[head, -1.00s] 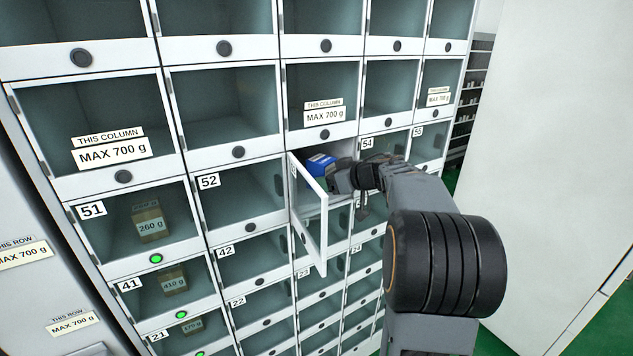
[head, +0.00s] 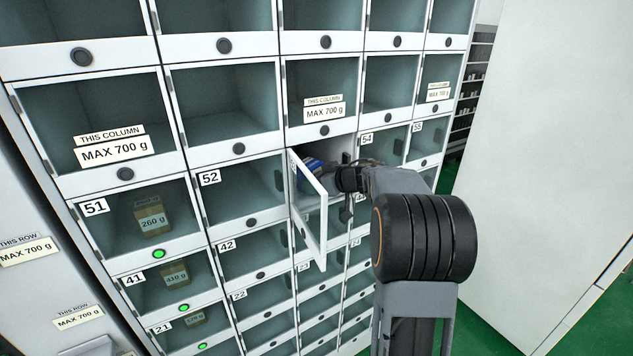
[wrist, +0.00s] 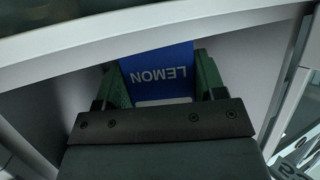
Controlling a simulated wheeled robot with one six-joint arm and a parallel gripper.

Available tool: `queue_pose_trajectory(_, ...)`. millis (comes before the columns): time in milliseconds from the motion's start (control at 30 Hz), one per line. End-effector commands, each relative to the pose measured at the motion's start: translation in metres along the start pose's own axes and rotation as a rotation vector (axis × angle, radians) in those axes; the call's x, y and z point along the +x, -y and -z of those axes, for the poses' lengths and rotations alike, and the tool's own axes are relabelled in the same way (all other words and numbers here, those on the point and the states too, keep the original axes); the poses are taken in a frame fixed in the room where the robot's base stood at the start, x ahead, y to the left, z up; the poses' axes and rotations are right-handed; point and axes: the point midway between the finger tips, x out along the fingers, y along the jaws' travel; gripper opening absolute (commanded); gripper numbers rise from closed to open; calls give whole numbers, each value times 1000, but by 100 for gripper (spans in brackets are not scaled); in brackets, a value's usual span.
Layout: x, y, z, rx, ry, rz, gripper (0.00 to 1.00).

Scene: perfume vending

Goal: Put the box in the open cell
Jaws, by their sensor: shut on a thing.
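The blue box (head: 309,166) shows in the head view just inside the mouth of the open cell (head: 335,155), partly hidden by the open door and my arm. In the wrist view the box (wrist: 160,72) carries the word LEMON, upside down, and sits between the two green fingers of my gripper (wrist: 157,85). My gripper is shut on it, with white cell walls around them. The cell's clear door (head: 309,210) with a white frame is swung open toward me, left of my arm. The far end of the box is hidden.
Closed clear-fronted cells surround the open one. Cells 51 (head: 139,222), 41 and 21 hold brown boxes with weight labels and lit green buttons. Cell 52 (head: 235,197) looks empty. "MAX 700 g" signs (head: 113,151) mark columns and rows. A white panel (head: 560,130) stands at the right.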

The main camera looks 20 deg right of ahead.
Motion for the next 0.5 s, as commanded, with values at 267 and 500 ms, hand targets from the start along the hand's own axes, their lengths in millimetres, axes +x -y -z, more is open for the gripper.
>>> queue_pose_trajectory(267, 1, 0, -3, 0, 0, 0, 70)
queue_pose_trajectory(500, 1, 0, -3, 0, 0, 0, 89)
